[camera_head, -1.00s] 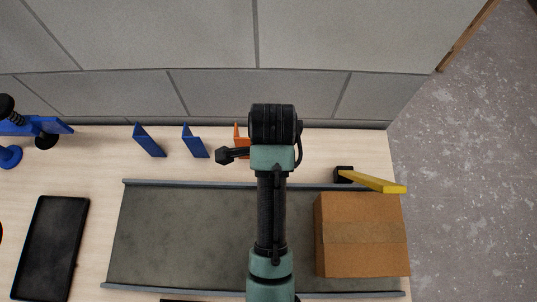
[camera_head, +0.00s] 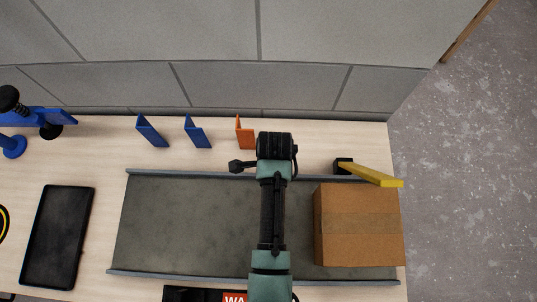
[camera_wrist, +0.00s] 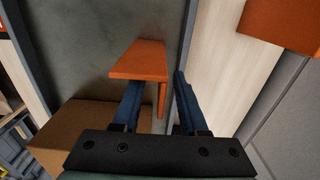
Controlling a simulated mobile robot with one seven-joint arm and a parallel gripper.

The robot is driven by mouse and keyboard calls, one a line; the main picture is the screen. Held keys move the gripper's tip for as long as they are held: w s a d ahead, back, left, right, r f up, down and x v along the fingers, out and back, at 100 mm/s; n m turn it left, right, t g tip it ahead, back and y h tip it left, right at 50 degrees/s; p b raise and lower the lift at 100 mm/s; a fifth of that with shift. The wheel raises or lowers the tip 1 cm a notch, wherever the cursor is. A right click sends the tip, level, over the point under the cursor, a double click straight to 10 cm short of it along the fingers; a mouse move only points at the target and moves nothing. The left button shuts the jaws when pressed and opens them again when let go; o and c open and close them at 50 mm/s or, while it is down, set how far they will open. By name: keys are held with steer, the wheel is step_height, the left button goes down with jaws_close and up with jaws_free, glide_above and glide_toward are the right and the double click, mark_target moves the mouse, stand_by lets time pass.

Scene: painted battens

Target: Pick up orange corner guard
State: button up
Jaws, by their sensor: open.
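An orange corner guard (camera_head: 245,132) stands on the wooden bench near the wall in the head view, just left of my gripper's wrist. In the wrist view an orange piece, probably this guard (camera_wrist: 279,22), is cut off at the top right. Another orange angled piece (camera_wrist: 140,62) shows there between my gripper's fingers (camera_wrist: 158,100). One flange lies across beyond the left fingertip; the other hangs between the fingers, with a gap to the right finger. My gripper is open. In the head view my wrist hides the fingers and this piece. What supports it is unclear.
Two blue corner guards (camera_head: 152,131) (camera_head: 197,132) stand to the left along the wall (camera_head: 120,85). A grey railed mat (camera_head: 185,225) lies in front. A cardboard box (camera_head: 358,225) and a yellow bar (camera_head: 372,174) are at right. A black tray (camera_head: 58,237) lies at left.

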steer(key=shift+w+f, duration=0.1)
steer(key=shift+f, duration=0.85)
jaws_close()
